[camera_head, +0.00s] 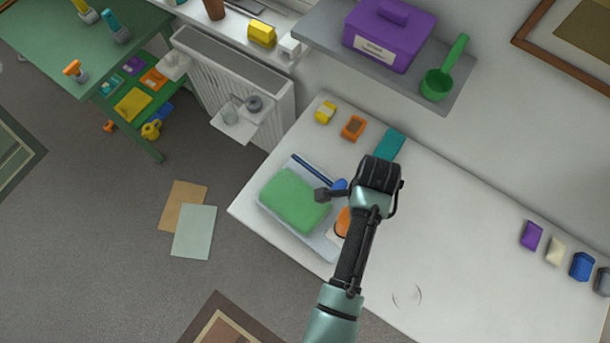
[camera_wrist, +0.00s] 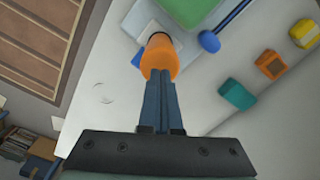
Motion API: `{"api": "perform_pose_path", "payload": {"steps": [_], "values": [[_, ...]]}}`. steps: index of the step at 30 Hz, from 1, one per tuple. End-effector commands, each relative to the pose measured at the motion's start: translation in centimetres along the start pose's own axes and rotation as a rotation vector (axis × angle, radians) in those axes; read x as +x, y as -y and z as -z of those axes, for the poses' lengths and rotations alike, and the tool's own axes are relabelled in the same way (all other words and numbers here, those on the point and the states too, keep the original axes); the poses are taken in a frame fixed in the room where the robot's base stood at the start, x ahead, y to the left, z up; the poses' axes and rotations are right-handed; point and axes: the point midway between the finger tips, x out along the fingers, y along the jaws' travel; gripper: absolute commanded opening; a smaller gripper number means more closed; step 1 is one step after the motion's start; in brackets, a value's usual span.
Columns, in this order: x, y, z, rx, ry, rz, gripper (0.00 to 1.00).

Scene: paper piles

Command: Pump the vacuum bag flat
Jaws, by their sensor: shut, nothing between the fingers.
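The vacuum bag (camera_head: 327,243) lies on the white table, a clear sheet around a puffy green filling (camera_head: 295,200). The filling also shows at the top of the wrist view (camera_wrist: 184,10). An orange pump (camera_head: 342,221) stands on the bag's near right part, partly hidden by my arm. In the wrist view the orange pump (camera_wrist: 159,56) sits over a pale patch with a dark ring. My gripper (camera_wrist: 160,80) is shut and empty, its fingertips at the pump's near end; I cannot tell if they touch.
A blue rod (camera_head: 312,170) with a round end lies along the bag's far edge. Teal (camera_head: 390,144), orange (camera_head: 353,127) and yellow (camera_head: 326,111) blocks stand behind. Several small blocks line the table's right side. A shelf (camera_head: 455,92) hangs above. The table's middle right is clear.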

Motion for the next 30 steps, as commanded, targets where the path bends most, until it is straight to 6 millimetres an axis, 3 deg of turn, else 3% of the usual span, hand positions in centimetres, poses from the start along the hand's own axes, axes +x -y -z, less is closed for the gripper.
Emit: {"api": "perform_pose_path", "payload": {"steps": [14,30], "values": [[0.2,0.0,0.0,0.0,0.0,0.0,0.0],[2.0,0.0,0.0,0.0,0.0,0.0,0.0]]}}
